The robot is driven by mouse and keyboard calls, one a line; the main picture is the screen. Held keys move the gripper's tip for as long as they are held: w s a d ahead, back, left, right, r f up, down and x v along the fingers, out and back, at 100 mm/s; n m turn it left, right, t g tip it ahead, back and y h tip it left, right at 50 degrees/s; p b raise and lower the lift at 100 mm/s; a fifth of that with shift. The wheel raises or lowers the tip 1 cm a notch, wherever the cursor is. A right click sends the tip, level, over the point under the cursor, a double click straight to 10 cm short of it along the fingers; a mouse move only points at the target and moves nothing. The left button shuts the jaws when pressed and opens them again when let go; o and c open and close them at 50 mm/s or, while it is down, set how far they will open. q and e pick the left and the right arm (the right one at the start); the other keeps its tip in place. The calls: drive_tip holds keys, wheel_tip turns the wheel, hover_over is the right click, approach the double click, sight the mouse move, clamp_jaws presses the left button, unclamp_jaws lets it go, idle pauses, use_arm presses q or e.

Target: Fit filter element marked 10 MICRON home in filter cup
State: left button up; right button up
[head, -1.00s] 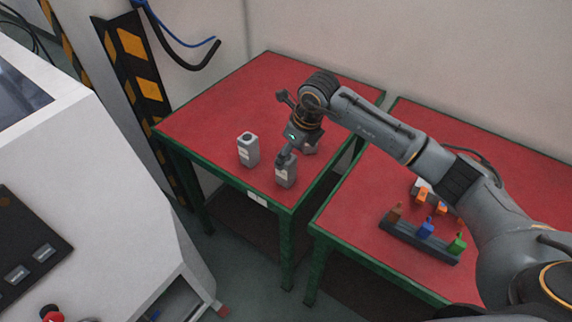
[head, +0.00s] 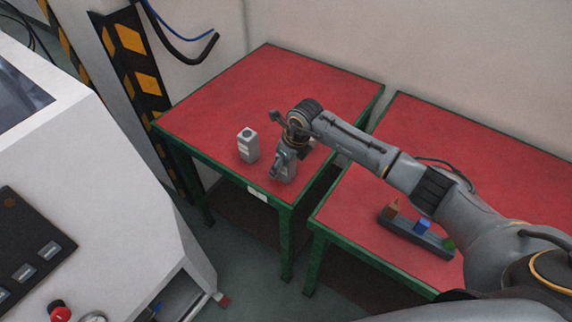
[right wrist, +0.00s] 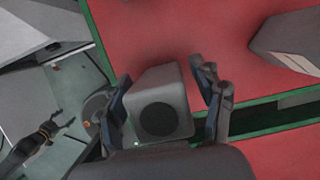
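Two grey box-shaped pieces with round dark tops stand on the red left table in the head view. One (head: 248,146) stands clear, with a pale label too small to read. The other (head: 289,172) is partly hidden by my right gripper (head: 279,164). In the right wrist view, the fingers of my right gripper (right wrist: 162,75) are apart on either side of a grey piece (right wrist: 160,112), with a gap at its right. My left gripper (right wrist: 62,118) seems to show small at the lower left there, fingers apart and empty. I cannot identify the filter cup or the 10 MICRON mark.
Another grey piece (right wrist: 290,42) lies at the upper right of the right wrist view. A dark rack (head: 405,237) with brown, blue and green items is on the right table (head: 480,140). A gap separates the tables. A white cabinet (head: 120,190) stands at left.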

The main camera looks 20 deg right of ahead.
drive_tip(key=c, duration=1.1)
drive_tip(key=shift+o, duration=0.2)
